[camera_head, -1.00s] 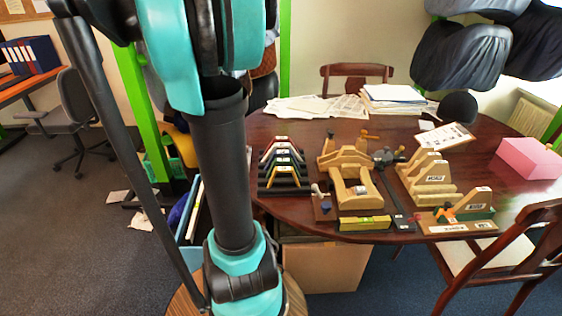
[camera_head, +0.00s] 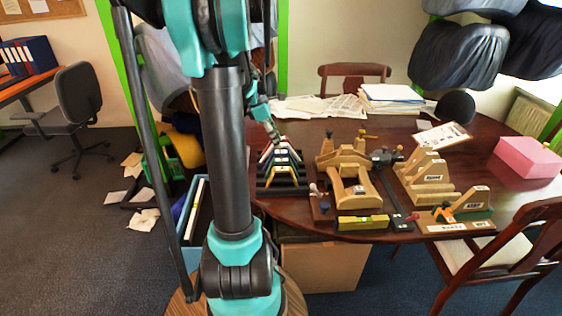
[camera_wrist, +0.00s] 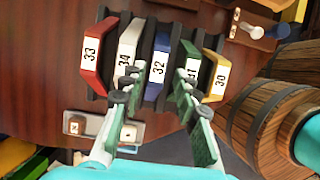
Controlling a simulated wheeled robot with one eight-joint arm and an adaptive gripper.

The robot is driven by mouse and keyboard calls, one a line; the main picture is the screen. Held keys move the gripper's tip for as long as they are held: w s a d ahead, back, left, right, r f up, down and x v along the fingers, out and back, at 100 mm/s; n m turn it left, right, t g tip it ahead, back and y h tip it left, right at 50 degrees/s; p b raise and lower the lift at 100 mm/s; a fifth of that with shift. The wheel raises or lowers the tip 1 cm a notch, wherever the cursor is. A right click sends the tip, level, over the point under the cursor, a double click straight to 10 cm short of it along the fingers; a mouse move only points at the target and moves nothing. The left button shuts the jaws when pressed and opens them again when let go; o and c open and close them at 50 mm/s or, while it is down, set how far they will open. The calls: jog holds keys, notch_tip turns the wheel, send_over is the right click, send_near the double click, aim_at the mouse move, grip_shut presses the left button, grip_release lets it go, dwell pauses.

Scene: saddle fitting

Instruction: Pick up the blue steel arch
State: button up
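The blue steel arch (camera_wrist: 158,70), labelled 32, stands in the middle of a black slotted rack (camera_head: 285,190) on the table. In the wrist view it sits between the white arch (camera_wrist: 126,58) and the green arch (camera_wrist: 190,78). The red arch (camera_wrist: 91,56) and yellow arch (camera_wrist: 217,76) are at the ends. My gripper (camera_wrist: 158,82) is open, with its fingers apart on either side of the blue arch in that view. Nothing is held. Their height above the arch is hard to tell. In the head view the gripper is small, just above the rack's back.
A wooden jig (camera_head: 352,185) stands close right of the rack, with stepped wooden stands (camera_head: 430,178) beyond it. Papers (camera_head: 318,105) lie at the back of the table. A pink box (camera_head: 528,157) is at the right. A chair (camera_head: 500,245) stands at the front right.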

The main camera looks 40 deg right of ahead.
aim_at(280, 152)
jog(key=shift+w+a+x, duration=0.1)
jog(key=shift+a+x, duration=0.05)
jog(key=shift+x, duration=1.5)
jog(key=shift+w+a+x, duration=0.1)
jog(key=shift+w+x, duration=0.05)
jog(key=shift+x, duration=1.55)
jog(key=shift+f, duration=0.15)
grip_shut()
